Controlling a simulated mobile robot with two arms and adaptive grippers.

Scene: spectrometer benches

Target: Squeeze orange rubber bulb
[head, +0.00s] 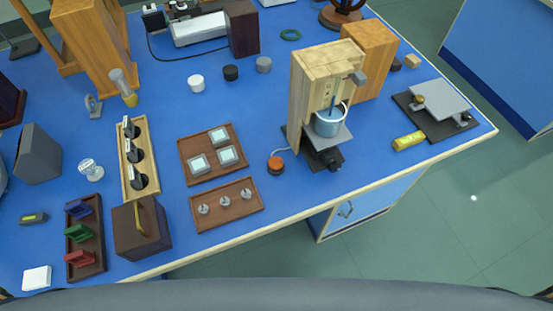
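The stand holds a blue-grey cup (329,123) over a grey plate. Nothing touches the bulb from above. Neither of my grippers shows in the head view.
A dark wooden tray with metal knobs (240,208) lies left of and in front of the bulb. A tray with grey-white blocks (184,162) is behind it to the left. A yellow cylinder (408,141) lies to the right. Blue bench surface around the bulb's front is clear.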

